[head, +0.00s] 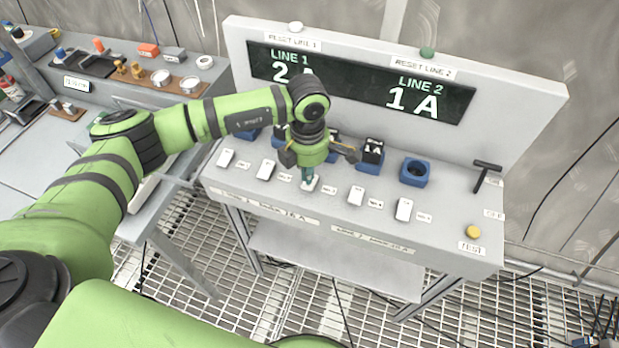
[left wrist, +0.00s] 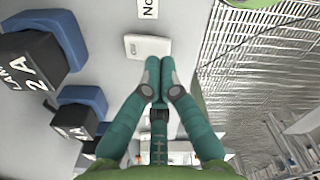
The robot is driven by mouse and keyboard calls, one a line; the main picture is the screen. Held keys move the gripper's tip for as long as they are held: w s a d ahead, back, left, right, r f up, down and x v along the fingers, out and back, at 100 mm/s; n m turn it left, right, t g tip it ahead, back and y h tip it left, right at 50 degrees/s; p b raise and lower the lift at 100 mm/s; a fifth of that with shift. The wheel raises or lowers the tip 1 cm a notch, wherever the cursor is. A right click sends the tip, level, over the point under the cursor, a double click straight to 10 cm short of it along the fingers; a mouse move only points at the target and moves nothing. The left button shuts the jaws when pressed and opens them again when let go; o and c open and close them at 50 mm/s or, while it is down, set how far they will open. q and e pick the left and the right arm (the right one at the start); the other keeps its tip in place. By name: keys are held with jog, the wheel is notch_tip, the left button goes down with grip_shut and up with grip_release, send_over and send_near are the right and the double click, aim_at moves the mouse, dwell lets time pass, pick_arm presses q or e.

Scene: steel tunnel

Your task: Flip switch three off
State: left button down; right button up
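Switch three (head: 310,186) is the middle white rocker in the row on the grey console (head: 450,238). My left gripper (head: 307,178) points down right over it, partly covering it. In the left wrist view, a white rocker switch (left wrist: 147,46) lies just beyond the teal fingertips (left wrist: 160,78), which are together with nothing between them. I cannot tell whether they touch the switch or which way it is tipped. My right gripper is not in view.
White switches (head: 265,170) and (head: 356,196) flank the middle one. Behind stand blue sockets, one holding a black 1 A block (head: 373,150), one empty (head: 415,172). The display (head: 360,85) reads LINE 1 2 A, LINE 2 1 A. A black T-handle (head: 486,170) and yellow TEST button (head: 473,232) are right.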

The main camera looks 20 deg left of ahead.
pick_arm(q)
jog(key=shift+s+f+b, duration=0.1)
jog(key=shift+f+b, duration=1.2)
jog(key=shift+f, duration=0.05)
dwell(0.6)
jog(key=shift+r, duration=0.15)
jog(key=shift+r+p, duration=0.5)
jog(key=shift+r, duration=0.05)
jog(key=shift+r+p, duration=1.35)
jog(key=shift+r, duration=1.5)
